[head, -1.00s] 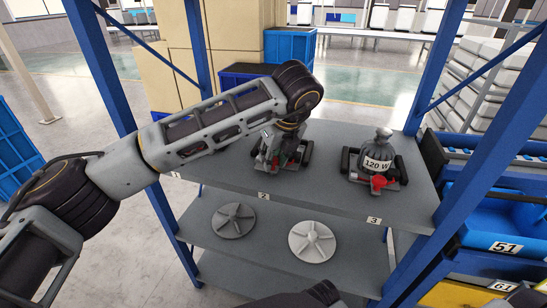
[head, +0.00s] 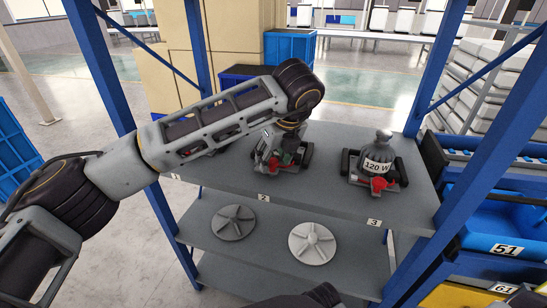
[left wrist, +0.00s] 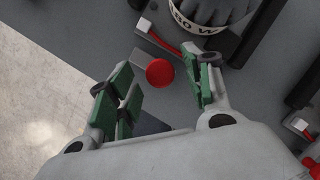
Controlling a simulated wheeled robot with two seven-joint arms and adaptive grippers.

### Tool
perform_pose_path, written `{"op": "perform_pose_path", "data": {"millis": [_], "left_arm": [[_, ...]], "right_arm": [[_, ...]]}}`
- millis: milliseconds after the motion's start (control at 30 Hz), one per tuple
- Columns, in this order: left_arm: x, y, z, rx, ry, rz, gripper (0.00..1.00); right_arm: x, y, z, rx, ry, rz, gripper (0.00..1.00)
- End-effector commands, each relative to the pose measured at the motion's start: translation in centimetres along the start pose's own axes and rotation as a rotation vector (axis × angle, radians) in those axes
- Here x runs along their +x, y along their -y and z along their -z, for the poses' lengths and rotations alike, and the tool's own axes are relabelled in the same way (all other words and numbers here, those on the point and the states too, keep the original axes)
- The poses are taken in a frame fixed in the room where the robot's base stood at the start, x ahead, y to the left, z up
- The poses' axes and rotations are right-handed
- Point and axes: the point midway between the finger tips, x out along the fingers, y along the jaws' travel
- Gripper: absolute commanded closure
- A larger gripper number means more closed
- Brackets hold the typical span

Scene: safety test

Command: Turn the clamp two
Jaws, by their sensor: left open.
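Clamp two (head: 289,158) stands on the upper shelf by label 2, largely hidden in the head view by my left arm and gripper. In the left wrist view its round red knob (left wrist: 160,73) lies between my fingers, with a red strip (left wrist: 164,38) beside it. A grey ribbed body with a white "W" label (left wrist: 198,25) rises behind the knob. My left gripper (head: 266,160) is above the front of the clamp. It is open, its green-padded fingers (left wrist: 158,88) on either side of the knob; contact cannot be told.
Another clamp with a "120 W" weight (head: 378,160) and red handle stands by label 3. Red parts near label 1 show partly behind my arm. Two round spoked discs (head: 233,222) (head: 312,243) lie on the lower shelf (head: 275,258). Blue posts (head: 448,205) flank the rack.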

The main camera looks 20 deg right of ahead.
Motion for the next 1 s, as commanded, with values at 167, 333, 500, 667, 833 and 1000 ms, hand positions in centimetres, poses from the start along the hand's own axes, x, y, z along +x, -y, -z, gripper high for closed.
{"op": "perform_pose_path", "data": {"millis": [167, 333, 500, 667, 833, 1000], "left_arm": [[-1.8, 0.0, 0.0, 0.001, 0.001, 0.000, 0.49], [-4.2, 0.1, 0.0, 0.001, 0.002, 0.002, 0.49], [-6.8, 0.1, 0.0, 0.000, 0.003, 0.002, 0.49], [-9.0, 0.0, -0.1, 0.000, 0.002, 0.001, 0.49], [-10.6, 0.1, -0.1, 0.000, 0.002, 0.001, 0.49], [-11.2, 0.0, -0.1, -0.001, 0.001, 0.000, 0.49]], "right_arm": [[0.0, 0.0, 0.0, 0.000, 0.000, 0.000, 0.60], [0.0, 0.0, 0.0, 0.000, 0.000, 0.000, 0.60], [0.0, 0.0, 0.0, 0.000, 0.000, 0.000, 0.60], [0.0, 0.0, 0.0, 0.000, 0.000, 0.000, 0.60], [0.0, 0.0, 0.1, 0.000, 0.000, 0.000, 0.60], [0.0, 0.0, 0.0, 0.000, 0.001, 0.000, 0.60]]}}
